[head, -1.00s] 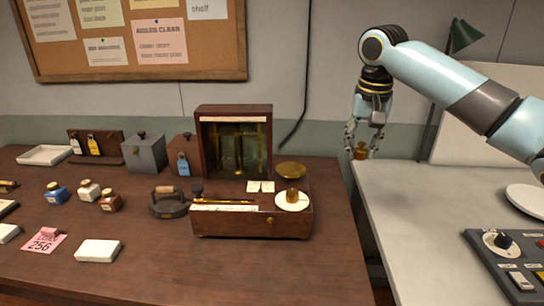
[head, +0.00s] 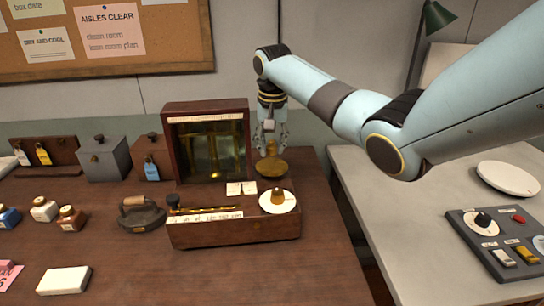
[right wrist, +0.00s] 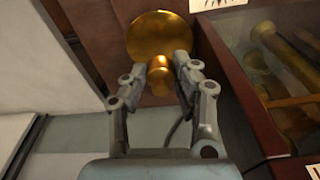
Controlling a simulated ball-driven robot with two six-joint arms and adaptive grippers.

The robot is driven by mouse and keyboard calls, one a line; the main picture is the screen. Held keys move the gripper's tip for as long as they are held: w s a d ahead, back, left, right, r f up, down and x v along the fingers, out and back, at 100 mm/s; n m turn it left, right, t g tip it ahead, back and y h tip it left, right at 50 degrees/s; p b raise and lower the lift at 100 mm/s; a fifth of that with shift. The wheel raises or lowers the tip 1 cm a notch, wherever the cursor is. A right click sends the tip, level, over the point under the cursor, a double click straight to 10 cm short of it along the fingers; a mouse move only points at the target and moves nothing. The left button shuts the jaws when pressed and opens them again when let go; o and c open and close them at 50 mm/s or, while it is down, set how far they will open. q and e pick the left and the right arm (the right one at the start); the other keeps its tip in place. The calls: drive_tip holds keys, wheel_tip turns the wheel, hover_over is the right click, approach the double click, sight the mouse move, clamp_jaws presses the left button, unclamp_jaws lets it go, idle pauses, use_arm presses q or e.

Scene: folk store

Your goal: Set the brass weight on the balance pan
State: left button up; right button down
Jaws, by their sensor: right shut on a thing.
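My right gripper (head: 271,140) is shut on a small brass weight (head: 271,149) above the balance. In the right wrist view, my gripper (right wrist: 160,68) has its fingers on either side of the brass weight (right wrist: 159,82). The round brass balance pan (head: 281,168) is just below the weight, and it also shows in the right wrist view (right wrist: 145,30). I cannot tell whether the weight touches the pan. My left gripper is not in view.
Another brass weight (head: 278,194) stands on a white disc (head: 290,206) in front of the pan. The wooden case (head: 177,155) rises close left of my gripper. A flat iron (head: 141,215) stands left of the balance. A control panel (head: 500,240) lies on the grey counter at right.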

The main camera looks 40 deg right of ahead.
sight(272, 154)
wheel_tip(272, 154, down, 4)
drive_tip(key=shift+r+p, duration=0.2)
drive_tip(key=shift+p, duration=0.1)
drive_tip(key=shift+f, duration=0.15)
drive_tip(key=c, duration=1)
unclamp_jaws()
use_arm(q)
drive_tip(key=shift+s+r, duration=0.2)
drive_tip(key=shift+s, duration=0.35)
use_arm(e)
drive_tip(key=shift+r, duration=0.2)
use_arm(q)
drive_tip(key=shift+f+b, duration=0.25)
drive_tip(key=shift+b, duration=0.1)
use_arm(e)
wheel_tip(272, 154, up, 12)
drive_tip(key=s+a, duration=0.1)
drive_tip(key=shift+s+f, duration=0.15)
drive_tip(key=shift+f, duration=0.1)
